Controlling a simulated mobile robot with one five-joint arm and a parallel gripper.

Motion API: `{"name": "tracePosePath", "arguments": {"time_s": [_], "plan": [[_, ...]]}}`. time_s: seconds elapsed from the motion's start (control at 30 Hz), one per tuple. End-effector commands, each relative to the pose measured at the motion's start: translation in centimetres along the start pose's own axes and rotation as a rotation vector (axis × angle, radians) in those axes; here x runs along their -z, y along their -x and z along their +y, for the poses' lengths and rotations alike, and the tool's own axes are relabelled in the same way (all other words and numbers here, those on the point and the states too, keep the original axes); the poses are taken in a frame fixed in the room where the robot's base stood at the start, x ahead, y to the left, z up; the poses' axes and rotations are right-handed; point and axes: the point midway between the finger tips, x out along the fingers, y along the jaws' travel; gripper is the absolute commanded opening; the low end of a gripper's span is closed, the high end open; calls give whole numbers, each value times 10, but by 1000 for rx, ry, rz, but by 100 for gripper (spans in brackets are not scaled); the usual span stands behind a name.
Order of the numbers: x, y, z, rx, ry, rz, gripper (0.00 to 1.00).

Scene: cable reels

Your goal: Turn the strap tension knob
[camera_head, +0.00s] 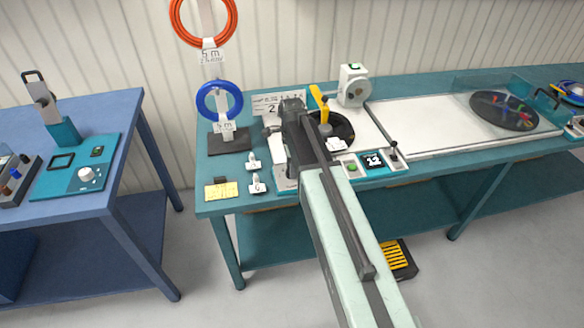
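A white round knob (87,174) sits on the flat teal base of a device (66,194) on the blue table at the left. The base also has a dark square and a small display beside the knob. No readable label shows which knob sets strap tension. My arm reaches from the bottom over the teal bench, well to the right of this knob. My gripper (291,106) is the dark end of the arm, near a printed card and a black reel. Its fingers are too small and dark to tell open from shut. Nothing touches the white knob.
A white unit with a round grey face (357,92) stands behind the reel. A floor gap separates the tables.

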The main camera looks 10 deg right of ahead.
Motion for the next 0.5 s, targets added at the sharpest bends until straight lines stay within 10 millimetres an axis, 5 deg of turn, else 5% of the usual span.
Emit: {"name": "tracePosePath", "arguments": {"time_s": [0.07,0.5], "plan": [[0,0,0,0,0,0,58],[0,9,0,0,1,0,58]]}}
